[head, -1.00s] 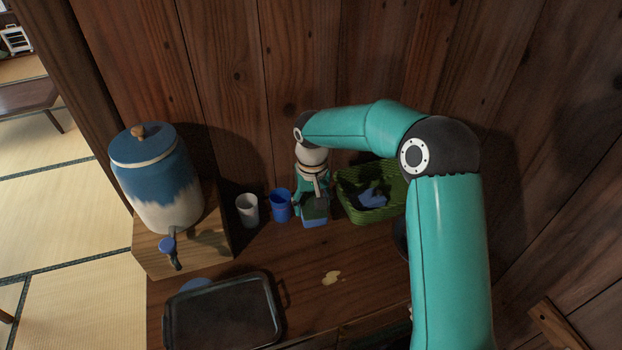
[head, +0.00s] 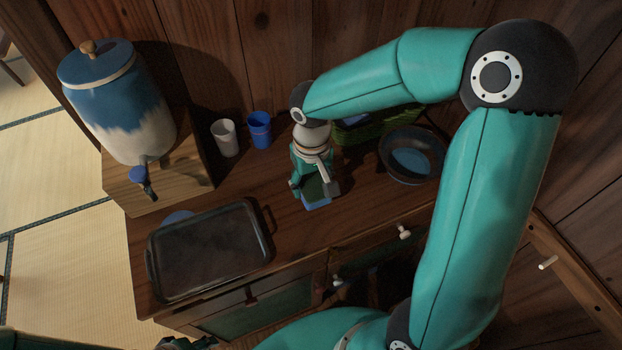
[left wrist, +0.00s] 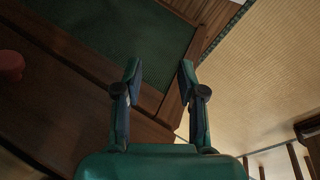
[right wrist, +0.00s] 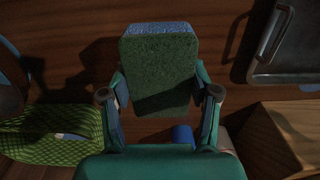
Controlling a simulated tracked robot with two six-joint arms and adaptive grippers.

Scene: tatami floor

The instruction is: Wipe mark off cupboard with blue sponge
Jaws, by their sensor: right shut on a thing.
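My right gripper (head: 312,182) is shut on the blue sponge (head: 317,203), just over or on the cupboard top (head: 290,230); I cannot tell whether it touches. In the right wrist view the sponge (right wrist: 160,68) sits between the fingers, its green scouring face toward the camera and a blue edge at the far end. The pale mark does not show now; its spot appears to lie under or behind the sponge and right gripper. My left gripper (left wrist: 160,72) is open and empty beside the cupboard's front, near a green panel (left wrist: 130,40).
A dark tray (head: 210,252) lies left of the sponge. A blue-and-cream dispenser (head: 115,103) stands on a wooden box (head: 165,178).

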